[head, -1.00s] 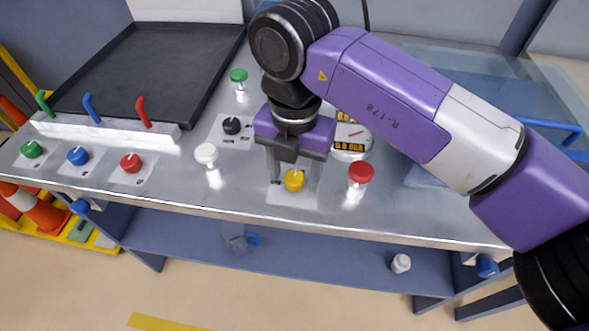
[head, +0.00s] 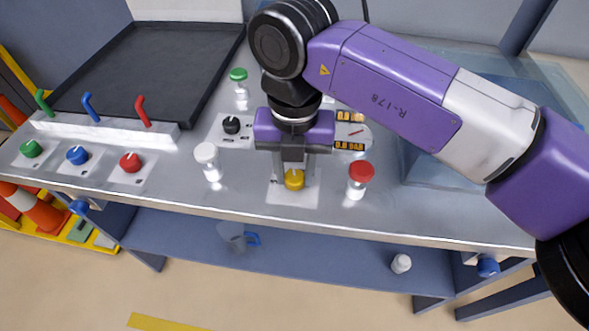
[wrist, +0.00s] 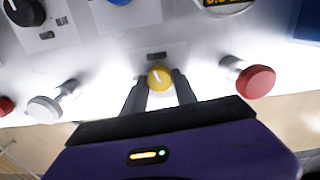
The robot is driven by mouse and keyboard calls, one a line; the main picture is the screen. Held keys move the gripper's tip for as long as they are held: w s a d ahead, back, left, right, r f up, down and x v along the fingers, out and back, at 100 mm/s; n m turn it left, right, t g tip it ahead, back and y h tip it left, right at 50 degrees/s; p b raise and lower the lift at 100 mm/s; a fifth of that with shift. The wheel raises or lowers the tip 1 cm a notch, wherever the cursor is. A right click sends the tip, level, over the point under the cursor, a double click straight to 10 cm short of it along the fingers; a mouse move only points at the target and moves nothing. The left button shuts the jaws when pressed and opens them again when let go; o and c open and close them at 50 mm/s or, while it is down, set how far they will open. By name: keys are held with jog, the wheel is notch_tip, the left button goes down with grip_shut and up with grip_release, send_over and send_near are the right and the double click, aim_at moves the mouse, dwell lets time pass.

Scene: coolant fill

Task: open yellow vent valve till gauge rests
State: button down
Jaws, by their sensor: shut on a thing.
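The yellow vent valve knob (head: 294,180) sits on a pale plate at the bench's front edge. It also shows in the wrist view (wrist: 160,78), with a light pointer line on its top. My gripper (head: 294,172) is above it, pointing down, its fingers shut on the knob's sides. In the wrist view the fingertips (wrist: 160,86) flank the knob. The gauge (head: 352,132) stands behind and to the right, partly hidden by my gripper and arm. Its red needle and yellow-on-black readout labels show in part; the lower one seems to read 0.0 bar.
A red-capped post (head: 360,174) stands close right of the knob, a white-capped one (head: 206,154) to the left. A black knob (head: 231,125) is behind left. Red (head: 131,162), blue (head: 78,155) and green (head: 31,149) knobs line the left. A black tray (head: 140,75) lies behind.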

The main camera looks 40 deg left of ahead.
aim_at(295, 176)
jog(key=n, duration=0.6)
jog(key=shift+w+b, duration=0.1)
jog(key=shift+b, duration=0.25)
jog(key=n, duration=0.6)
jog(key=shift+r+n, duration=0.1)
jog(key=shift+n, duration=0.2)
jog(key=c, duration=1)
grip_release()
jog(key=shift+o, duration=0.2)
notch_tip(295, 176, up, 8)
jog(key=shift+f, duration=0.1)
